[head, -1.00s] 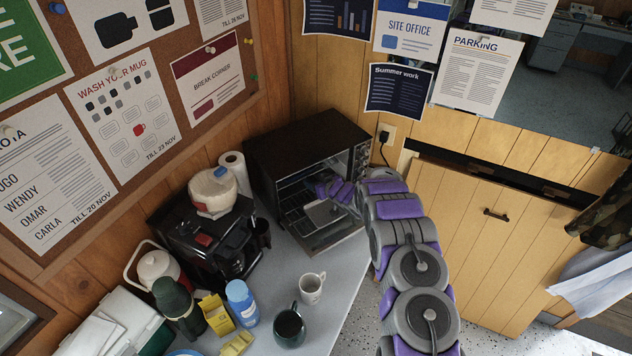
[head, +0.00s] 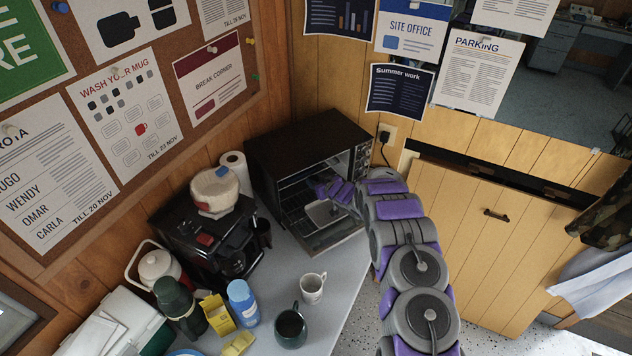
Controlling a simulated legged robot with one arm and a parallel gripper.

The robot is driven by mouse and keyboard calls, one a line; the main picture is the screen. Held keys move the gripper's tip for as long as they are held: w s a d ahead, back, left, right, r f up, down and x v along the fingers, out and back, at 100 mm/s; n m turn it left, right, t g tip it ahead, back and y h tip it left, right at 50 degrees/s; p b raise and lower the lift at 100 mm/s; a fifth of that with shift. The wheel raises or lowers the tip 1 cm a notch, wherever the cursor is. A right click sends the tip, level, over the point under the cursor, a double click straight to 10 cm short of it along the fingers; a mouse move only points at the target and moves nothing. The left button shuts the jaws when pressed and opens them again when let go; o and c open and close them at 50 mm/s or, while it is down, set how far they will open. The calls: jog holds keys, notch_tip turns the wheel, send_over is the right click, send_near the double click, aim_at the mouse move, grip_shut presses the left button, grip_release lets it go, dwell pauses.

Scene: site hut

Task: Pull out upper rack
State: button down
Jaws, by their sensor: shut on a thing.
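The black toaster oven (head: 305,140) stands in the corner at the back of the counter, its door (head: 338,243) open and lowered toward me. Inside are wire racks; the upper rack (head: 293,186) shows only in part, dark and small. A light metal tray (head: 322,213) sits lower in the oven opening. My gripper (head: 320,191) reaches in from the right, at the level of the upper rack, and is shut on it. The fingertips and the contact with the rack are too small and dark to see clearly.
A coffee maker (head: 210,235) and a paper roll (head: 236,172) stand left of the oven. A white mug (head: 312,288) and a dark mug (head: 290,327) stand in front of it. A blue bottle (head: 243,303) is nearby. The floor right of the counter is clear.

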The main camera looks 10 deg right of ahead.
jog(key=s+d, duration=0.2)
jog(key=s, duration=0.2)
jog(key=s+d, duration=0.2)
jog(key=s, duration=0.3)
jog(key=s+d, duration=0.2)
jog(key=s, duration=0.2)
jog(key=shift+s+d, duration=0.15)
jog(key=shift+s, duration=0.05)
jog(key=c, duration=0.8)
grip_release()
jog(key=shift+w, duration=0.1)
jog(key=p+v, duration=0.1)
jog(key=v, duration=1.6)
jog(key=shift+d, duration=0.2)
